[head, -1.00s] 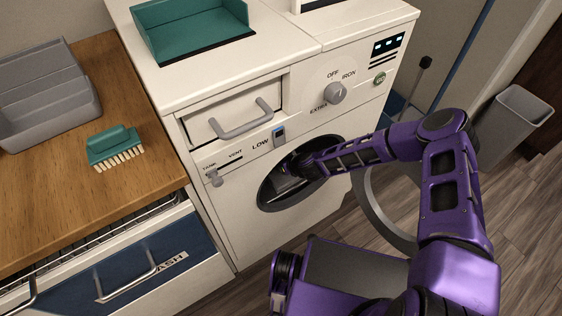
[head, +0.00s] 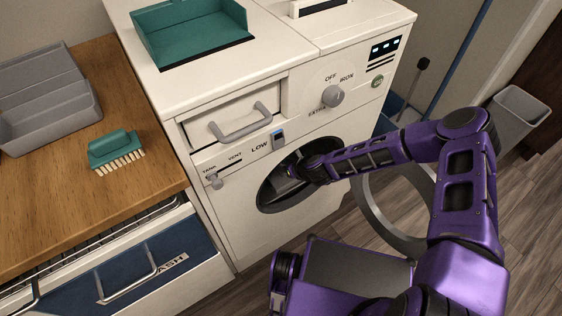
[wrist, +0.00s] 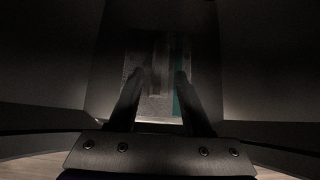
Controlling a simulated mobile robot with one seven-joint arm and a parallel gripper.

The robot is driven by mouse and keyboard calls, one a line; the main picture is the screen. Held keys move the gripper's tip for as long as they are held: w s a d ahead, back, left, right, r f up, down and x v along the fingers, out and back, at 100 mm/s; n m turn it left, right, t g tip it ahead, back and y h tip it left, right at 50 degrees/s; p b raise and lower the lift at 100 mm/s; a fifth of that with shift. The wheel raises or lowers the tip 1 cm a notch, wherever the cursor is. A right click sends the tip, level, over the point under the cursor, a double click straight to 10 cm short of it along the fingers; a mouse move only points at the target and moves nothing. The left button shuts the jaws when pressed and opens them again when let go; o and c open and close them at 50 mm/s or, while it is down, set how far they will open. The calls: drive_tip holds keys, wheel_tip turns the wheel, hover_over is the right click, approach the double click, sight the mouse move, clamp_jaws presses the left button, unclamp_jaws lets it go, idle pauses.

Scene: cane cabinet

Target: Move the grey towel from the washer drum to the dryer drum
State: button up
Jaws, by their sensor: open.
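A white front-loading machine (head: 240,225) has an open round drum mouth (head: 272,203). Its ring-shaped door (head: 377,220) hangs open to the right. The front carries words such as LOW, VENT and IRON; I cannot tell for certain whether it is the washer or the dryer. My gripper (wrist: 159,75) is inside this drum, its fingers apart. In the wrist view, a flat grey patch with a teal stripe, perhaps the grey towel (wrist: 157,106), shows between and beyond the fingers. The drum is dark, so contact is unclear. No second drum is in view.
A teal tray (head: 190,50) sits on the machine. On the left, a wooden counter (head: 60,205) holds a teal brush (head: 110,150) and a grey bin (head: 50,120), above a pulled-out blue-fronted drawer (head: 180,240). A grey waste bin (head: 518,115) stands at the right on open floor.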

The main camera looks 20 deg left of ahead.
drive_tip(key=v, duration=0.3)
drive_tip(key=shift+s, duration=0.1)
idle(0.5)
